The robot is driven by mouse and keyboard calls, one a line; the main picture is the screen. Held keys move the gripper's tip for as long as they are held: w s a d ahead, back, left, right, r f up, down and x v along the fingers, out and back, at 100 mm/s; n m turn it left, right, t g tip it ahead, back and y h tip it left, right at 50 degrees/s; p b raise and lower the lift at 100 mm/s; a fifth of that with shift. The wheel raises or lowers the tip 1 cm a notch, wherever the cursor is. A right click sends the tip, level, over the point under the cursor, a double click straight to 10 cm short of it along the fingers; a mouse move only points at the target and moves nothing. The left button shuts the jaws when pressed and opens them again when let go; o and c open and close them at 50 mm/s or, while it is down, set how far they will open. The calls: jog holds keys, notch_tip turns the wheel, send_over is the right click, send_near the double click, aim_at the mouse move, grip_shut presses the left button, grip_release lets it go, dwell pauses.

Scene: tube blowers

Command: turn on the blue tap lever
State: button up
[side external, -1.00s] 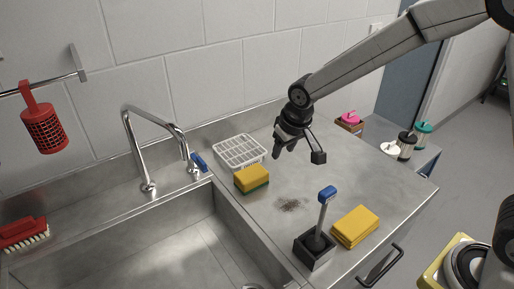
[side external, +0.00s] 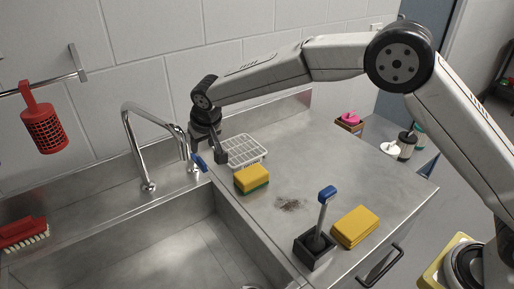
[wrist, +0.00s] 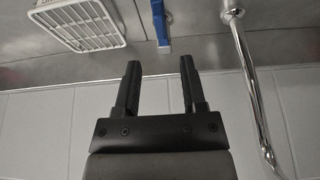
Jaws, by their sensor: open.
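The blue tap lever (side external: 199,162) is on the right side of the chrome tap (side external: 150,150), at the back edge of the sink. In the wrist view the lever (wrist: 159,20) is a narrow blue bar beyond the fingertips, roughly in line with the gap between them. The chrome spout (wrist: 245,75) shows to its right. My gripper (wrist: 160,68) is open and empty, with its fingers apart and not around the lever. In the side view my gripper is above and just right of the lever, near the back wall, its fingers partly hidden.
A white basket (side external: 243,150) stands right of the lever, close to my gripper. A yellow-green sponge (side external: 251,180) lies in front of it. A blue-headed brush stands in a black holder (side external: 314,250), beside yellow cloths (side external: 355,227). The tiled wall (side external: 200,50) is close behind.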

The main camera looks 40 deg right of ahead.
aim_at(201, 160)
jog(key=shift+x, duration=3.9)
grip_shut()
